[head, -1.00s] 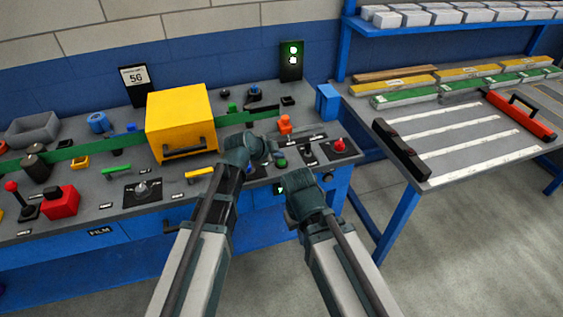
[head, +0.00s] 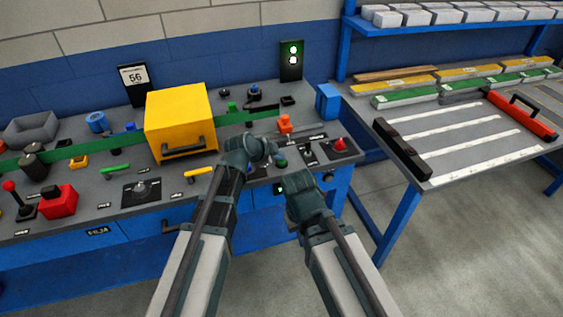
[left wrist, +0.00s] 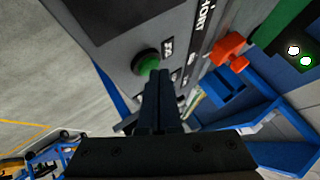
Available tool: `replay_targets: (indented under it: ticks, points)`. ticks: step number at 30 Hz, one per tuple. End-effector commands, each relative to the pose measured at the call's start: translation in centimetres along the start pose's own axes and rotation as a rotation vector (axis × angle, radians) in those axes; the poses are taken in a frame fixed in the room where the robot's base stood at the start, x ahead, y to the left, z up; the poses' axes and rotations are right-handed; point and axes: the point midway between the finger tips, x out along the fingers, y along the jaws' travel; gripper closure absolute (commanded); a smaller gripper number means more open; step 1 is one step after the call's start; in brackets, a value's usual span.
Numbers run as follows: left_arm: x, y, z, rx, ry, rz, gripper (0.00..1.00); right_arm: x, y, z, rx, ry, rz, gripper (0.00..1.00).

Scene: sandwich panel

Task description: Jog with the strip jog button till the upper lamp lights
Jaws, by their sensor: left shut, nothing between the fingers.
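A round green button (head: 281,163), which looks like the jog button, sits at the right end of the bench panel. It also shows in the left wrist view (left wrist: 146,62), but its label is too small to read. My left gripper (head: 272,152) is shut and empty, with its tips at the button's edge. In the left wrist view, the fingers (left wrist: 161,78) partly overlap the button; I cannot tell if they press it. The upper lamp (head: 293,48) and lower lamp (head: 293,60) both look bright. My right gripper (head: 304,186) hangs at the bench front; its fingers are unclear.
A yellow box-shaped cover (head: 180,120) with a dark handle stands over the green strip (head: 78,153). An orange knob (head: 285,123) and a red button (head: 340,144) are close to the green button. A side table (head: 465,140) with panels stands at right.

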Motion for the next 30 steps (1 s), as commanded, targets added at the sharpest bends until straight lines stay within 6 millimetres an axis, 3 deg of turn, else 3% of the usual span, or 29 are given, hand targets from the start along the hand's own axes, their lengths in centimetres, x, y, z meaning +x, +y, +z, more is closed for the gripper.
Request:
replay_targets:
  ticks: [22,30]
  points:
    - [0.4,0.29,0.3,0.0,-0.001,0.0,1.0,0.57,-0.05,-0.03,0.0,0.0,0.0,1.0]
    - [-0.22,-0.18,-0.14,0.0,-0.001,0.001,1.0,-0.33,0.03,0.02,0.0,0.0,0.0,1.0]
